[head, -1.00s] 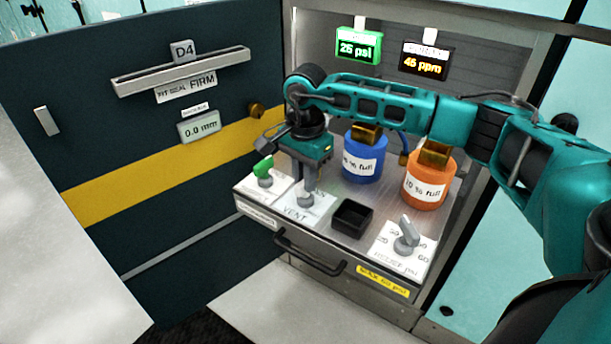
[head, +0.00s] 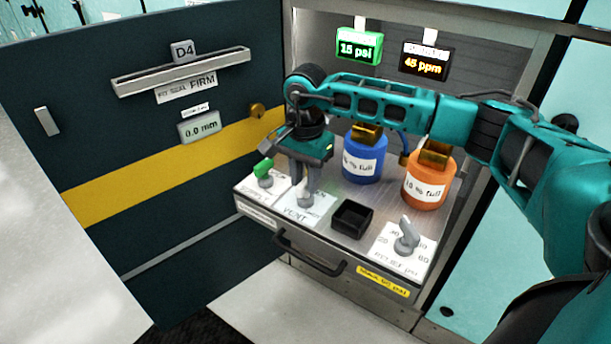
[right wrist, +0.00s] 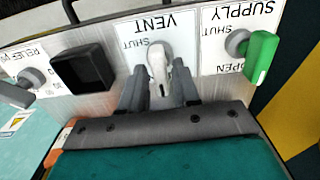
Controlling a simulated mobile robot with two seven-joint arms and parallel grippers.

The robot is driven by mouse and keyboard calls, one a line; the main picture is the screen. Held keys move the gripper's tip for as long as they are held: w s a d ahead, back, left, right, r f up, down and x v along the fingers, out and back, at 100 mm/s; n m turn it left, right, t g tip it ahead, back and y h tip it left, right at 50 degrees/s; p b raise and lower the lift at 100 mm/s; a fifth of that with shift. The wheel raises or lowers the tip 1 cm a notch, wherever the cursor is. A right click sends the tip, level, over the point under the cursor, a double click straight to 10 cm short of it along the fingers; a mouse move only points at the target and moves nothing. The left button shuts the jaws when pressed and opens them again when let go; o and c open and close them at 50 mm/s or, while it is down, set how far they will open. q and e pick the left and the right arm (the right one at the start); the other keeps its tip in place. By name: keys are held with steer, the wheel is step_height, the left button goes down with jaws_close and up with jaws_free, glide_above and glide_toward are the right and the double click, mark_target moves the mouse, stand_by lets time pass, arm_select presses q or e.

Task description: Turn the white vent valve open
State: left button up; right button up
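The white vent valve handle (right wrist: 158,62) stands on its white VENT plate (head: 318,211), between my right gripper's fingers. In the right wrist view the handle points down the picture, away from the VENT lettering; SHUT is readable beside it. My right gripper (head: 304,194) is low over the panel, its fingers spread on either side of the handle with gaps showing, in the right wrist view too (right wrist: 161,80). The OPEN marking on the vent plate is not readable. My left gripper is not in view.
The green supply valve (head: 264,168) is left of the vent plate. A black square tray (head: 352,218) and the grey relief knob (head: 407,236) are right. Blue (head: 362,165) and orange (head: 426,187) canisters stand behind. A green display (head: 359,47) reads 15 psi.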

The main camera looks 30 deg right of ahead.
mark_target(305, 180)
steer(key=shift+o, duration=0.9)
step_height(305, 180, up, 13)
steer(key=p, duration=0.2)
steer(key=shift+p, duration=0.3)
steer(key=shift+f, duration=0.1)
